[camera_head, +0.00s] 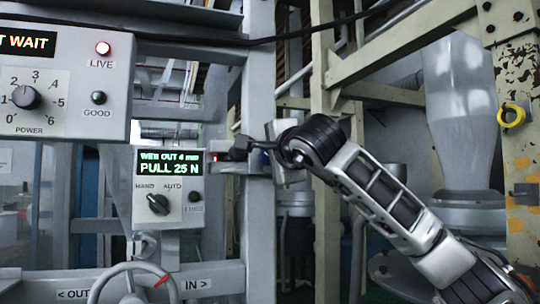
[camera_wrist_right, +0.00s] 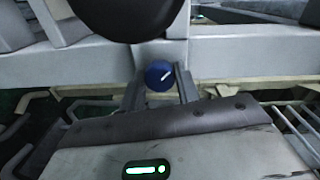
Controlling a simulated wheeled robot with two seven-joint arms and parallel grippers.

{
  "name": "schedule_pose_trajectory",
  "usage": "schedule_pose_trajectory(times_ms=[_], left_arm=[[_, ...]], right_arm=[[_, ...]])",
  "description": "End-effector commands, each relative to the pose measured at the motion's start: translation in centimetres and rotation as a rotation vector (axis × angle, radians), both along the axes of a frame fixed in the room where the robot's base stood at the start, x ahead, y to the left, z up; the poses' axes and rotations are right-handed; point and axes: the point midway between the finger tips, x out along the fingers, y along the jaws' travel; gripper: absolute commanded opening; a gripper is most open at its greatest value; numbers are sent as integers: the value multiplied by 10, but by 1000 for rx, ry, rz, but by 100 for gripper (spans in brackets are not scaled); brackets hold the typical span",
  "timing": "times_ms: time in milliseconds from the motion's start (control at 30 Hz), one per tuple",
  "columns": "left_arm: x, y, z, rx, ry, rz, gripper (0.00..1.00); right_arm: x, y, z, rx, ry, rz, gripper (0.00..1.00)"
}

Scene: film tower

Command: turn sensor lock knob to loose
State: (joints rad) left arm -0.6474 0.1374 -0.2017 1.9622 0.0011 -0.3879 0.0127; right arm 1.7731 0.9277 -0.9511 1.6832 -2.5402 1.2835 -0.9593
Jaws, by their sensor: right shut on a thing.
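The lock knob (camera_wrist_right: 159,75) shows in the right wrist view as a blue round knob with a white pointer line, slanting up to the right. My right gripper (camera_wrist_right: 160,88) has one finger on each side of it and is shut on it. In the head view my right gripper (camera_head: 246,149) reaches in from the right to the grey upright frame. The knob itself cannot be made out there. A small red light (camera_head: 216,156) glows just left of the gripper. No label for the knob's positions is readable. My left gripper is not in view.
A control box (camera_head: 168,187) reading "PULL 25 N" stands left of the gripper. A larger panel (camera_head: 60,75) with a POWER dial is at upper left. A handwheel (camera_head: 133,285) is below. A dark rounded shape (camera_wrist_right: 132,15) fills the top of the wrist view.

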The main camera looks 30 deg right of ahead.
Motion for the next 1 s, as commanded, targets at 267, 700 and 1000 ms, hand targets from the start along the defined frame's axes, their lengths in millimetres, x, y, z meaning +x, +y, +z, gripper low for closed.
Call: schedule_pose_trajectory(times_ms=[267, 700, 1000], left_arm=[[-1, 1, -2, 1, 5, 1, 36], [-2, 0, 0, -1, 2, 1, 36], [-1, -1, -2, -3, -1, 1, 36]], right_arm=[[0, 1, -1, -20, 5, 3, 10], [0, 1, -1, -18, 6, 1, 54], [-8, 2, -1, -17, 4, 1, 54]])
